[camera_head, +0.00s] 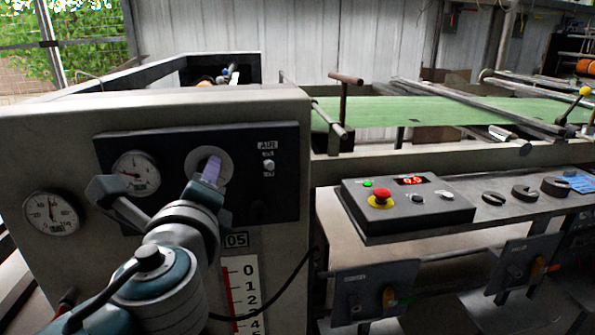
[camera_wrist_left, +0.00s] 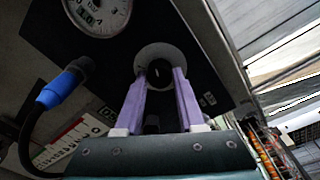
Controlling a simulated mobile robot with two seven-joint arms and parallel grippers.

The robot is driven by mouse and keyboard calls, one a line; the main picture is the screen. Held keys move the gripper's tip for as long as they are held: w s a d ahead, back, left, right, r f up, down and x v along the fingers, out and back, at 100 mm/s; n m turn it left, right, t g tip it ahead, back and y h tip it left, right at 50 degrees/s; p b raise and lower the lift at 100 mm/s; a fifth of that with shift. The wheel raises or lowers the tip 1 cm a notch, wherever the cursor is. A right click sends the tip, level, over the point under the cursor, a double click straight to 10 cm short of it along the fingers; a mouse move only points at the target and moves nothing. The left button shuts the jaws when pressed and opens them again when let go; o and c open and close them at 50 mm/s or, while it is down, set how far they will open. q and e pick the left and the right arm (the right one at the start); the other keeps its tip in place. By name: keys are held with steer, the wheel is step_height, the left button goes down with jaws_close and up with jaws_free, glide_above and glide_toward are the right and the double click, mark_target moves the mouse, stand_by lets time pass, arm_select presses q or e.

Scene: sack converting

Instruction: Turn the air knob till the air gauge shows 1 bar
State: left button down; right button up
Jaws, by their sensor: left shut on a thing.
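The air knob (camera_wrist_left: 160,74) is a dark round knob on a pale disc, and in the wrist view it sits between my left gripper's two purple fingers (camera_wrist_left: 159,78). In the head view my left gripper (camera_head: 209,166) reaches the pale disc (camera_head: 194,158) on the dark panel and hides most of the knob. The gripper is shut on the knob. A round white gauge (camera_head: 135,172) sits just left of the knob, and part of it shows in the wrist view (camera_wrist_left: 97,14). Its needle points roughly left in the head view; the exact reading is too small to tell. My right gripper is not in view.
A second gauge (camera_head: 51,213) is on the grey cabinet at the left. A small switch (camera_head: 268,166) under the AIR label is right of the knob. A control box (camera_head: 407,207) with a red button (camera_head: 380,197) stands farther right. A black cable hangs below the panel.

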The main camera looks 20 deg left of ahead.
arm_select(q)
steer(key=c, duration=0.5)
jaws_free()
steer(key=v, duration=1)
